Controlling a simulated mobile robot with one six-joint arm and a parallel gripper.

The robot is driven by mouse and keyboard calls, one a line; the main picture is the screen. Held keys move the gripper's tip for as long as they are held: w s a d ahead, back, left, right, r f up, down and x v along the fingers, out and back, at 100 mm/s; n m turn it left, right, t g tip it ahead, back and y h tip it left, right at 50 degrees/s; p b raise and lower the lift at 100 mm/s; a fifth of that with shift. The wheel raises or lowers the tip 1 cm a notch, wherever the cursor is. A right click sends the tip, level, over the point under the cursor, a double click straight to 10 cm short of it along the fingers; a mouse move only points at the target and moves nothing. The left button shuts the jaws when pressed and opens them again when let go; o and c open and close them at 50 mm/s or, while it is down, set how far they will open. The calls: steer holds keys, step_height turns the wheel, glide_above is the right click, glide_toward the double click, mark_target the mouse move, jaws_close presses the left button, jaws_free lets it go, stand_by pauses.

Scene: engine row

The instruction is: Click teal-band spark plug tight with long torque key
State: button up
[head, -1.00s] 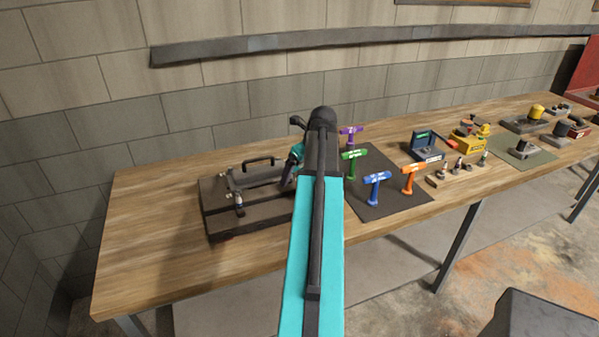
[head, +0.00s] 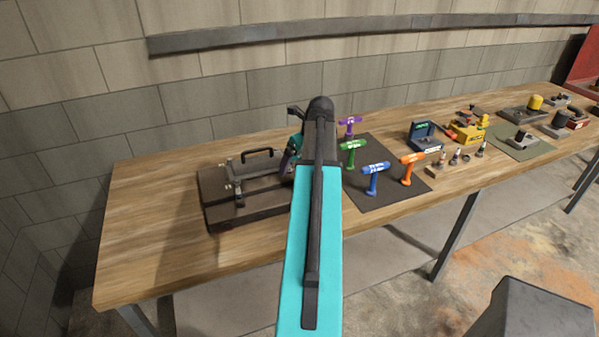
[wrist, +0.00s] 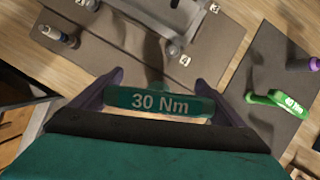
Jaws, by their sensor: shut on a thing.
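My gripper (wrist: 157,88) is shut on a dark teal key handle (wrist: 160,104) marked 30 Nm, which lies crosswise between the fingers. The key's shaft and tip are hidden below the handle. In the head view my gripper (head: 290,158) is over the right side of a dark engine block (head: 220,212). A spark plug (wrist: 58,35) with a bluish band stands upright at the upper left of the wrist view, on the block and apart from my gripper. Its band is too small to tell for sure as teal.
A dark mat (head: 400,203) right of the block bears purple (head: 350,121), green (head: 352,146), blue (head: 375,171) and orange (head: 410,160) T-handle keys. The block carries a raised black handle (head: 257,153).

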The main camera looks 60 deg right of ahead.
steer(key=shift+r, duration=0.1)
steer(key=shift+m+h+p, duration=0.4)
steer(key=shift+m+p, duration=0.3)
steer(key=shift+m, duration=0.5)
steer(key=shift+s+d+m+g+h, duration=0.1)
steer(key=shift+d+m+g+h, duration=0.2)
steer(key=shift+m, duration=0.8)
steer(key=shift+s+d+m+g+h, duration=0.1)
steer(key=shift+m+g+h, duration=0.3)
steer(key=shift+m, duration=0.7)
